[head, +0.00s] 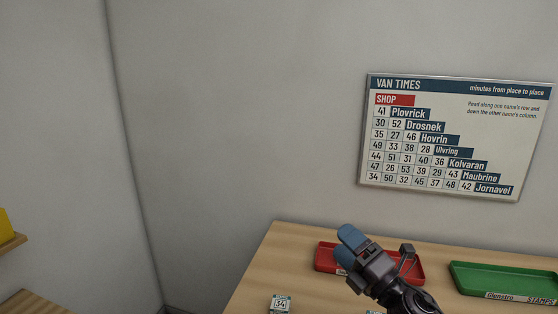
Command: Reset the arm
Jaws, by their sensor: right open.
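My right gripper (346,246) is raised over the counter (258,272), in front of the red tray (409,262). Its blue fingertips point up and to the left and hold nothing that I can see. It hides the middle of the red tray. My right arm comes in from the bottom edge of the head view. My left gripper does not show.
A green tray (507,281) labelled STAMPS lies on the counter at the right. A small card (281,303) reading 34 is near the bottom edge. A VAN TIMES board (455,137) hangs on the wall. A yellow thing (4,226) sits on a shelf (12,244) at far left.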

